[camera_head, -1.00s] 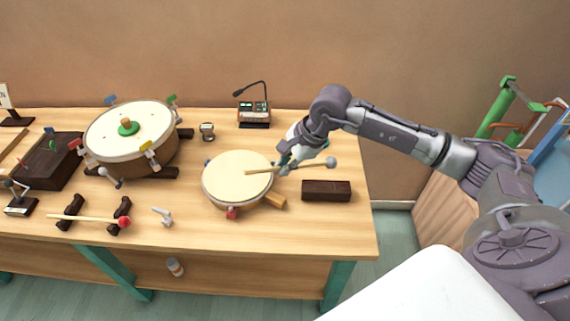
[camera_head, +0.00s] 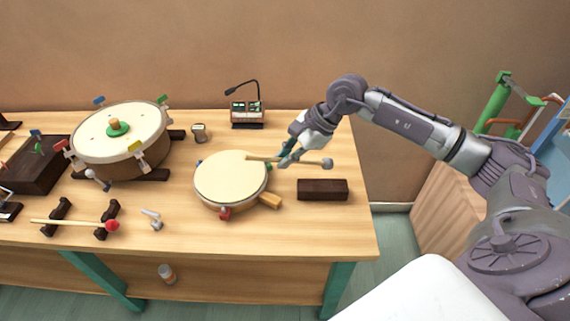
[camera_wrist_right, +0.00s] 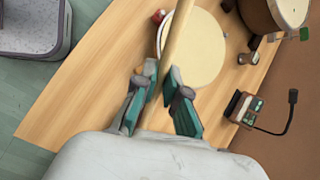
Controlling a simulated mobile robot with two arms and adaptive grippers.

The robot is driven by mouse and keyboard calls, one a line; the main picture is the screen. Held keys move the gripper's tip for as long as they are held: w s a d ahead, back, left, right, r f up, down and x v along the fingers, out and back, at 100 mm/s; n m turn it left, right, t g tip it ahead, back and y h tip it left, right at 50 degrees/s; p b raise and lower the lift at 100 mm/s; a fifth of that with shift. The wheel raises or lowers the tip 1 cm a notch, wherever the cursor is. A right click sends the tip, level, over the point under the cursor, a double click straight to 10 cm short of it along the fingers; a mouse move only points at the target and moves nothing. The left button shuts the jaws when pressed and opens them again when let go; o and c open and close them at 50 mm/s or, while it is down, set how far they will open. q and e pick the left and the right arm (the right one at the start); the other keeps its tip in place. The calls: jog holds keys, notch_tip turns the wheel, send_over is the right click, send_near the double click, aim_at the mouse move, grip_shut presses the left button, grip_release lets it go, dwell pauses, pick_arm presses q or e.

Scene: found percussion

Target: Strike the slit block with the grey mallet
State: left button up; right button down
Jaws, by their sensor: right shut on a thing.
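The grey mallet is a pale wooden stick (camera_head: 304,161) with a small grey ball head (camera_head: 327,163). My right gripper (camera_head: 285,159) is shut on the stick. The head points right, and in the picture it shows just above the dark brown block (camera_head: 322,189), which I take for the slit block. A gap shows between head and block; the height is hard to judge, and no slit is discernible. The right wrist view shows the stick (camera_wrist_right: 179,35) between the teal fingers of my right gripper (camera_wrist_right: 157,82); the mallet head is hidden there. My left gripper is out of view.
A round cream drum (camera_head: 231,179) lies left of the block, under the stick's butt end. A larger drum (camera_head: 122,140), a red-headed mallet (camera_head: 75,223) on dark rests and a device with a bent microphone (camera_head: 247,113) stand farther off. Bare tabletop (camera_head: 325,235) lies in front.

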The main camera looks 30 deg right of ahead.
jog(key=shift+f, duration=0.25)
jog(key=shift+a+r+h+p, duration=0.1)
jog(key=shift+a+h+p, duration=0.2)
jog(key=shift+a+h, duration=0.1)
jog(key=shift+a+f+h, duration=0.25)
jog(key=shift+a+h, duration=0.2)
jog(key=shift+h, duration=0.15)
jog(key=shift+d, duration=0.1)
